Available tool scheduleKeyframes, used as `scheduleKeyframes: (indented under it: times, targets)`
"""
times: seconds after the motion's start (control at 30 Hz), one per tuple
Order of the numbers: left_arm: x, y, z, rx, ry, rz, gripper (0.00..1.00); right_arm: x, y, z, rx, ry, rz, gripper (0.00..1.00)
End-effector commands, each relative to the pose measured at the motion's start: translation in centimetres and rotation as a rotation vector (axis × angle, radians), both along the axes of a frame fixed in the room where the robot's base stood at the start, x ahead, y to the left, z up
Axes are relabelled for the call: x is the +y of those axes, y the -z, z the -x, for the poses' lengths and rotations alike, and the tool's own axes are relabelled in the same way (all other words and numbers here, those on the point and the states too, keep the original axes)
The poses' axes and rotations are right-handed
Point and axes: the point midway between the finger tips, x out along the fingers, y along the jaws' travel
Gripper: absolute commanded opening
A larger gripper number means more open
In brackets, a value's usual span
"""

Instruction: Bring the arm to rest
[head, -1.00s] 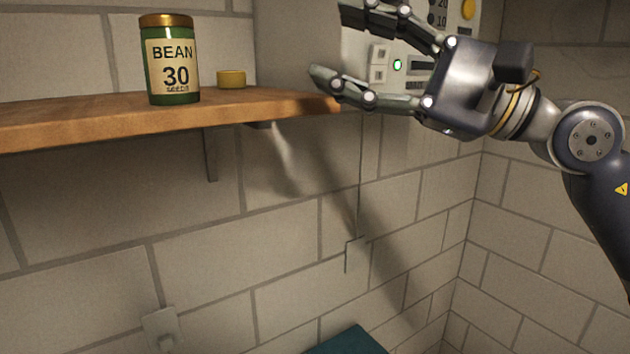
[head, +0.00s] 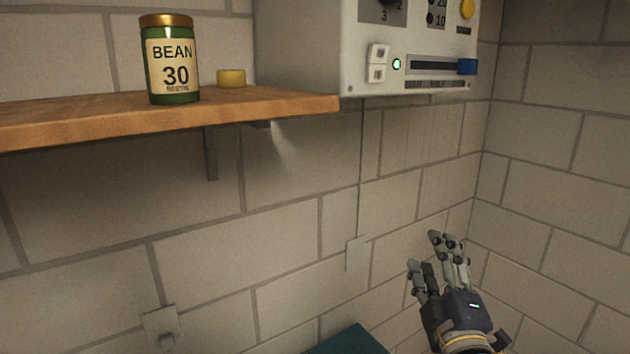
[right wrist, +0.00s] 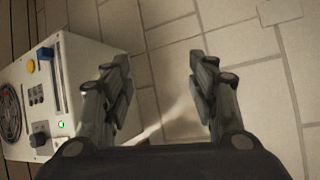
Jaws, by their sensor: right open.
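My right gripper (head: 432,252) is at the lower right of the head view, below the control box and in front of the block wall. Its fingers point up and are apart, with nothing between them. In the right wrist view its two fingers (right wrist: 160,85) are spread, with only wall between them. My left gripper is not in view.
A white control box (head: 420,50) with a slider and a lit green light hangs on the wall; it also shows in the right wrist view (right wrist: 85,75). A wooden shelf (head: 80,122) holds a green bean jar (head: 172,60) and a yellow lid (head: 231,78).

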Motion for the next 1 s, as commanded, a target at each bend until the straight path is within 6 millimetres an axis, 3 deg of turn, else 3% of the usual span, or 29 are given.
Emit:
scheduleKeyframes:
  times: [0.03, 0.1, 0.27, 0.4, 0.6, 0.87, 1.0]
  targets:
    - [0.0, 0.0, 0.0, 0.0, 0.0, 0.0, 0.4, -0.6, 3.6, 0.7, 0.1, 0.011, -0.088, 0.54]
    - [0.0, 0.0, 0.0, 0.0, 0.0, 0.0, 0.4, -1.3, 8.0, 1.8, 0.228, 0.036, -0.207, 0.54]
    - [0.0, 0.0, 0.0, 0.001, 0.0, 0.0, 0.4, -2.2, 17.6, 6.2, 0.512, 0.113, -0.453, 0.54]
    - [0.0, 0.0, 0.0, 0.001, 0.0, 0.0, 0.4, -2.2, 25.0, 11.8, 0.752, 0.207, -0.649, 0.54]
    - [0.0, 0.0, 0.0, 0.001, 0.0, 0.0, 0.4, -1.5, 32.4, 20.9, 1.049, 0.366, -0.871, 0.54]
    - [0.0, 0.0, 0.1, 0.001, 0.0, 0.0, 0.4, 0.0, 36.9, 31.9, 1.345, 0.568, -1.061, 0.54]
    - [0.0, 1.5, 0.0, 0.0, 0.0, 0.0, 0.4, 0.1, 42.6, 30.3, 1.347, 0.569, -1.048, 0.54]
